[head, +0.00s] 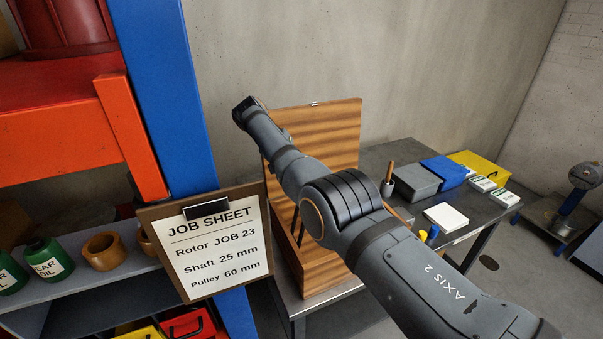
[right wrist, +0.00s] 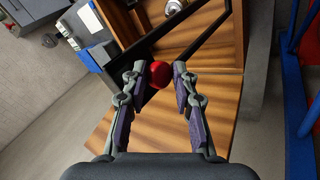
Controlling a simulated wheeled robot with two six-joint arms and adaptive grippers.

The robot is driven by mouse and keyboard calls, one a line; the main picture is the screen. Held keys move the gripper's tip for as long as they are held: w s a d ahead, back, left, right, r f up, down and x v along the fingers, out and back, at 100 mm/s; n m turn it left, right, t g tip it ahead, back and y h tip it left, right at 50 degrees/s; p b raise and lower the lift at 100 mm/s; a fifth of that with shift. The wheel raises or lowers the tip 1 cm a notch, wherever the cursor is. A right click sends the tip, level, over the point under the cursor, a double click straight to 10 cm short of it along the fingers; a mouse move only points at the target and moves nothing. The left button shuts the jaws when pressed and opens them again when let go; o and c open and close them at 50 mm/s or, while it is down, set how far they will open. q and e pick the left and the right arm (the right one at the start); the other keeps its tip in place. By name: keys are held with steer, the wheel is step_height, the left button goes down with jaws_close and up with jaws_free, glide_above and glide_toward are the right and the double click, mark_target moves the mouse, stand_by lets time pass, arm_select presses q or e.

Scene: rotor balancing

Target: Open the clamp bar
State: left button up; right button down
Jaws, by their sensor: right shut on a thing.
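My right gripper (right wrist: 160,70) is in the right wrist view, with its two fingers closed in on a red ball knob (right wrist: 160,76). The knob sits by a black bar (right wrist: 195,48) that slants across an open wooden case; I take this to be the clamp bar. In the head view my right arm reaches in from the lower right and crosses in front of the wooden case (head: 336,125). The knob and my right gripper cannot be made out there. My left gripper is not in view.
A job sheet (head: 219,248) hangs by a blue rack post (head: 165,90) at left. A small round metal part (right wrist: 175,6) shows at the case.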

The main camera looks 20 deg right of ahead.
steer(key=shift+s+a+f, duration=0.2)
steer(key=shift+f, duration=0.25)
steer(key=shift+s+a+f, duration=0.2)
steer(key=shift+f, duration=0.25)
steer(key=c, duration=1.3)
jaws_free()
steer(key=shift+w, duration=0.1)
steer(key=shift+w+d, duration=0.15)
steer(key=shift+r, duration=0.15)
steer(key=shift+d+r, duration=0.1)
steer(key=shift+r, duration=0.1)
